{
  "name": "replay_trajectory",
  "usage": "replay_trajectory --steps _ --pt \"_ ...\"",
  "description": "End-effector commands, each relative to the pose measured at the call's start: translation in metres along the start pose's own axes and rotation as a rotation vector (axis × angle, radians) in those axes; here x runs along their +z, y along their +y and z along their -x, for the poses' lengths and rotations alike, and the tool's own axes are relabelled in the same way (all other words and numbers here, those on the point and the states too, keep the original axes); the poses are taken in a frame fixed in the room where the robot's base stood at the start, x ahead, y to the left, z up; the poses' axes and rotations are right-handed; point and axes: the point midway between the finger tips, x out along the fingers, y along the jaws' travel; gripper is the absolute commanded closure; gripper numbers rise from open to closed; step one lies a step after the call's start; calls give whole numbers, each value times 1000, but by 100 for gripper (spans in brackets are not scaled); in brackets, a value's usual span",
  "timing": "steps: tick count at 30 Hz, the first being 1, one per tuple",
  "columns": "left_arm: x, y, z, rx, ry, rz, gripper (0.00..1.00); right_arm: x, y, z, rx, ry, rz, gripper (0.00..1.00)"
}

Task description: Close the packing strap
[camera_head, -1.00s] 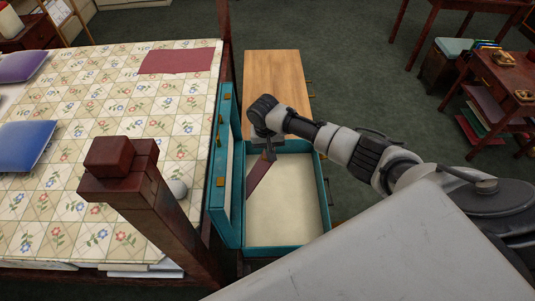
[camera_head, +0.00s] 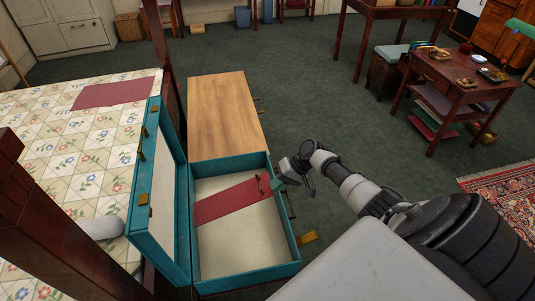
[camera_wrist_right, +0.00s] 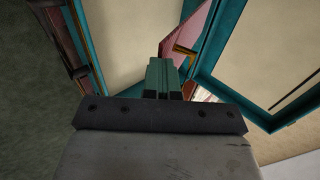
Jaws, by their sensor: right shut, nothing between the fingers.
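The packing strap (camera_head: 228,202) is a flat dark-red band across the open teal suitcase (camera_head: 276,268), reaching from its left side to its right side. A small metal bar shows at its right end. Part of the strap shows in the right wrist view (camera_wrist_right: 184,34). My right gripper (camera_head: 277,184) is by the suitcase's right rim, at the strap's right end. Its fingers are shut and empty; they also show in the wrist view (camera_wrist_right: 164,75). I cannot tell whether they touch the strap. My left gripper is not in view.
The suitcase lid (camera_head: 160,190) stands open on the left, against the patterned bed (camera_head: 85,165). A wooden top (camera_head: 222,112) lies behind the suitcase. A dark bedpost (camera_head: 60,235) stands at the front left.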

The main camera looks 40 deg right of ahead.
Motion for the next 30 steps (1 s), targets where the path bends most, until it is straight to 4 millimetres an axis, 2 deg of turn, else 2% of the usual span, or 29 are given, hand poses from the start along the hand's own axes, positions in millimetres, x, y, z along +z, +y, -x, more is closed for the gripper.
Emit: replay_trajectory --steps 1,3,12,19,30 --pt "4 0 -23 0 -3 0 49 1 15 -16 -40 -1 -2 100" --pt "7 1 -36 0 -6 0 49 1 25 -21 -81 -1 -2 100" --pt "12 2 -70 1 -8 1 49 0 51 -37 -122 -3 4 100" --pt "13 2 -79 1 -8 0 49 0 57 -41 -122 -3 4 100" --pt "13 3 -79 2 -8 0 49 0 57 -41 -122 -4 5 100"
